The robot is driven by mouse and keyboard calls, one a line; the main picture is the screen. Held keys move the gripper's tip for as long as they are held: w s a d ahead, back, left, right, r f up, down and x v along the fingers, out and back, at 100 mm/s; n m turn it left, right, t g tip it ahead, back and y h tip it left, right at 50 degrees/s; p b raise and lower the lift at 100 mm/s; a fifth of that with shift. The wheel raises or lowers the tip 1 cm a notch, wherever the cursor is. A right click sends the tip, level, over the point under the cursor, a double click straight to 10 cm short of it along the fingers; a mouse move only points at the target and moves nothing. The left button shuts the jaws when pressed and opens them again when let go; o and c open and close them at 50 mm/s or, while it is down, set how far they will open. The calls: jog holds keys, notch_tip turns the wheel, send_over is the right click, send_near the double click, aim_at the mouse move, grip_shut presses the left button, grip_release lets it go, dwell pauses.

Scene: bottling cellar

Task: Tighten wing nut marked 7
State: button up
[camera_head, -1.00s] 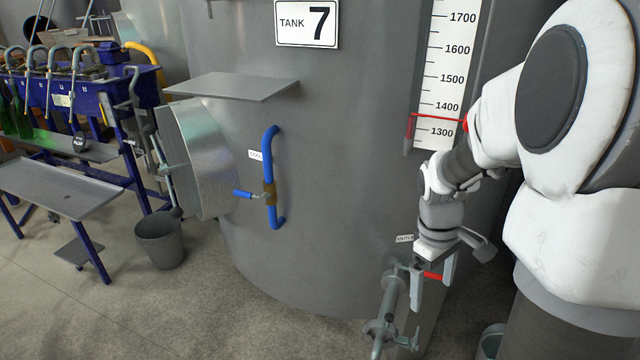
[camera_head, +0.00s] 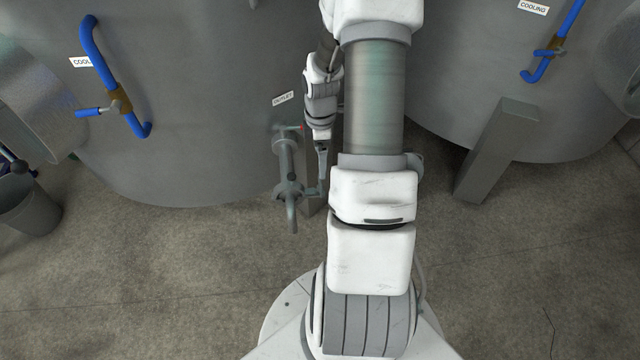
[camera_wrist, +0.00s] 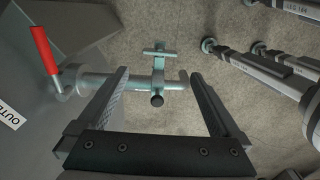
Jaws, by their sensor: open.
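The outlet pipe (camera_head: 287,160) sticks out low from the grey tank, beside the OUTLET label (camera_head: 283,98). In the wrist view, the pipe (camera_wrist: 110,82) runs crosswise between my fingers. Near its end is a fitting with a T-shaped bar (camera_wrist: 157,53) and a dark round knob (camera_wrist: 157,100). No mark 7 is legible on it, and I cannot tell which part is the wing nut. My gripper (camera_wrist: 158,80) is open and empty, its fingers apart on either side of the fitting. In the head view, my gripper (camera_head: 322,168) is just right of the pipe, partly behind my arm.
A red lever (camera_wrist: 44,50) stands at the tank end of the pipe. A second tank (camera_head: 470,90) and a grey post (camera_head: 495,150) stand right; a bucket (camera_head: 28,205) stands left.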

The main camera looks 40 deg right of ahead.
aim_at(320, 183)
notch_tip(320, 183, down, 11)
jog(key=b, duration=0.3)
jog(key=shift+r, duration=0.15)
jog(key=c, duration=1.1)
